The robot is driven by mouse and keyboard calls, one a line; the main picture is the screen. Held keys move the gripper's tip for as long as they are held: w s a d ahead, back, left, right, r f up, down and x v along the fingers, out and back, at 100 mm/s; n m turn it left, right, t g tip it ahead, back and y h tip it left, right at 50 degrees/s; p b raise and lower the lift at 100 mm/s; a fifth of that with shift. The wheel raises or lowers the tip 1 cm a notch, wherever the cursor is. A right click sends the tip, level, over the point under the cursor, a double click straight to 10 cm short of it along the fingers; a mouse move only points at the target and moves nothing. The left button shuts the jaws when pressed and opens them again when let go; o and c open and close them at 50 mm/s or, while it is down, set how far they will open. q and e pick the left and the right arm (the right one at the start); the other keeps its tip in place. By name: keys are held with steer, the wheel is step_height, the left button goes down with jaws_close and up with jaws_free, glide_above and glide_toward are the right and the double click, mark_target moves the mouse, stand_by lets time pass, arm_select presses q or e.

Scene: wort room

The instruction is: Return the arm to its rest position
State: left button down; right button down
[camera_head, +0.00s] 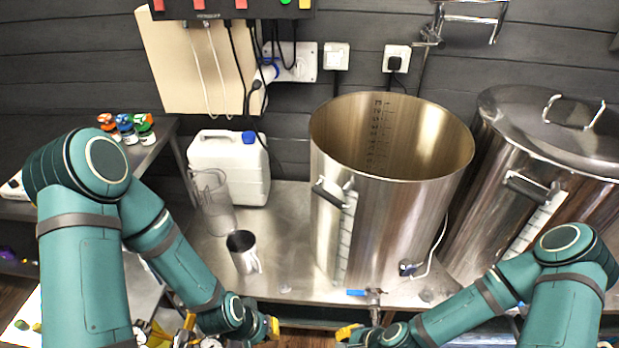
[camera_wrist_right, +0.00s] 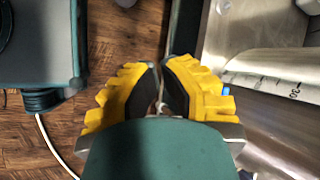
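Both teal arms reach down and inward toward the bottom middle of the head view. My left gripper (camera_head: 272,327) has yellow fingertips and hangs in front of the steel table's front edge. It is small and seen edge-on, so I cannot tell if it is open. My right gripper (camera_head: 347,332) is a little to its right, near the blue-handled tap. In the right wrist view my right gripper (camera_wrist_right: 161,75) has yellow ribbed fingers with dark pads brought together. Nothing shows held between them.
A steel table (camera_head: 285,225) carries a large open pot (camera_head: 380,220), a metal mug (camera_head: 243,253), a clear jug (camera_head: 214,205) and a white canister (camera_head: 232,170). The pot's tap (camera_head: 372,300) juts out near my right gripper. A lidded pot (camera_head: 545,150) stands right.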

steer(key=r+n, duration=0.2)
steer(key=n, duration=0.2)
steer(key=d+r+n+g+h, duration=0.1)
steer(key=n, duration=0.3)
steer(key=r+n+h, duration=0.1)
steer(key=r+n, duration=0.1)
steer(key=n, duration=0.2)
steer(key=shift+w+d+r+g, duration=0.15)
steer(key=shift+w+r+g, duration=0.15)
steer(key=shift+g, duration=0.1)
